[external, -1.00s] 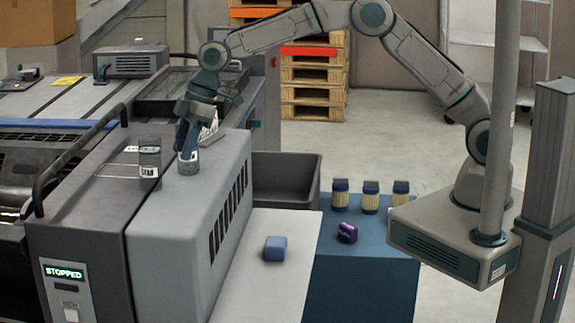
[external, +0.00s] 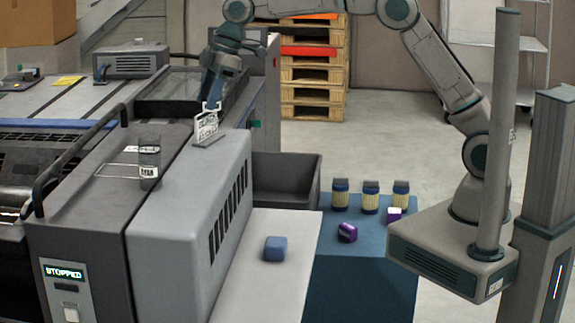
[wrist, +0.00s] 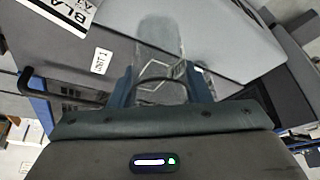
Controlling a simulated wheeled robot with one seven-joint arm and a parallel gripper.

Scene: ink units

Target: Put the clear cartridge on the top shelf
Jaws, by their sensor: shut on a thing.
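My gripper (external: 211,104) is above the grey machine housing, with its fingers pointing down. It is shut on the clear cartridge (wrist: 160,70), a see-through body between the two fingers in the wrist view. In the external view the cartridge (external: 207,121) is hard to make out, and a white lettered patch shows just below the fingers. A dark see-through cylinder (external: 149,160) with a white label stands on the machine to the left. At the back right a pale rack (external: 500,41) has several shelves; its upper part is cut off by the frame.
A dark open bin (external: 287,183) stands right of the housing. A blue block (external: 275,248) lies on a pale surface. Several yellow-banded jars (external: 370,200) and a purple item (external: 347,233) sit on a blue table (external: 360,285). Pallets (external: 312,75) are stacked behind.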

